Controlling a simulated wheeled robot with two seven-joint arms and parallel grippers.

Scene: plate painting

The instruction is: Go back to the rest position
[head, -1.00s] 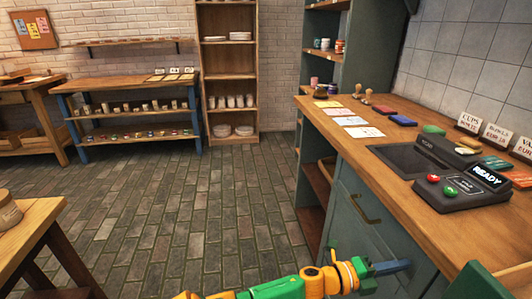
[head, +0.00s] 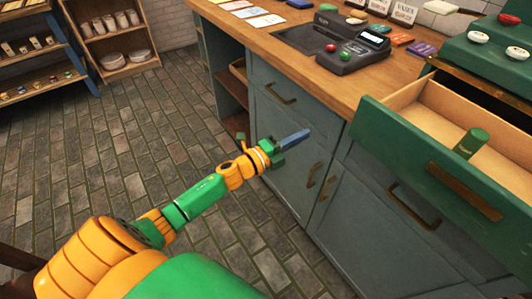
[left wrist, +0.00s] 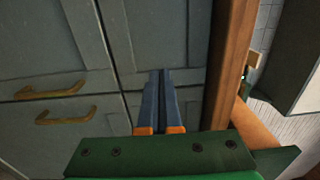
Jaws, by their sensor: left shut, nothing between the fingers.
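My left gripper (head: 294,139) reaches out from the left in the head view, in front of the grey-blue cabinet doors (head: 290,185). Its blue fingers are together and hold nothing. The fingers also show side by side in the left wrist view (left wrist: 160,95), with cabinet fronts behind them. I cannot tell whether the fingertips touch the cabinet. My right gripper is not in view.
The wooden counter (head: 270,40) holds a dark device (head: 350,50) with red and green buttons. Brass handles (head: 281,93) stick out from the cabinets. The brick floor (head: 90,150) at left is clear.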

